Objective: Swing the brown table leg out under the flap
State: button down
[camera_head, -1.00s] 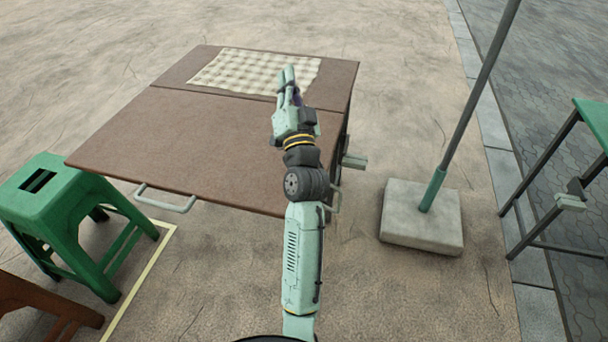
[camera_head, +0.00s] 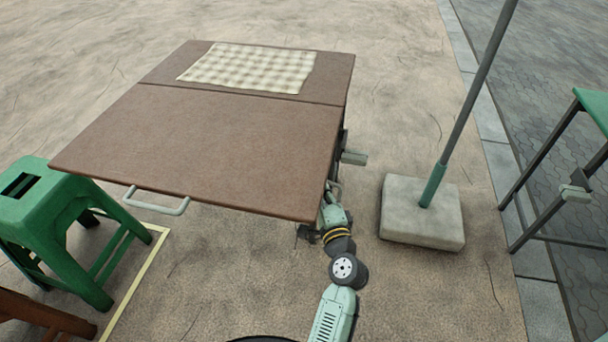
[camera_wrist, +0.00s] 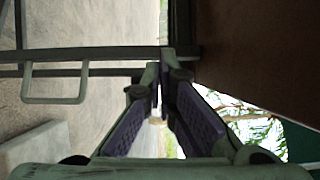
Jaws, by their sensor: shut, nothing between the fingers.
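The table's near flap (camera_head: 200,150) is raised level, with a pale handle (camera_head: 157,202) on its front edge. My gripper, at the end of the arm by the flap's right front corner, is low, and its fingertips are mostly hidden in the head view. In the wrist view my gripper (camera_wrist: 158,76) is shut and empty, with purple-lined fingers. Dark bars (camera_wrist: 110,53) run across just beyond the fingertips, with a loop handle (camera_wrist: 56,84) on them; they look like the leg frame. Contact cannot be told. A brown panel (camera_wrist: 255,50), probably the flap's underside, lies at right.
A checked cloth (camera_head: 250,68) lies on the far tabletop. A green stool (camera_head: 50,210) stands left of the flap. A pole stands in a concrete block (camera_head: 422,215) to the right, with a green-topped table (camera_head: 594,108) beyond.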

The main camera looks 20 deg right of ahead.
jog(key=w+d+p, duration=0.1)
jog(key=w+p, duration=0.1)
jog(key=w, duration=0.7)
jog(key=shift+s+a+r+p, duration=0.15)
jog(key=shift+a+p, duration=0.1)
jog(key=shift+a, duration=0.65)
jog(key=shift+s+a+f+p, duration=0.15)
jog(key=shift+a+p, duration=0.1)
jog(key=shift+a, duration=0.65)
jog(key=shift+r, duration=0.1)
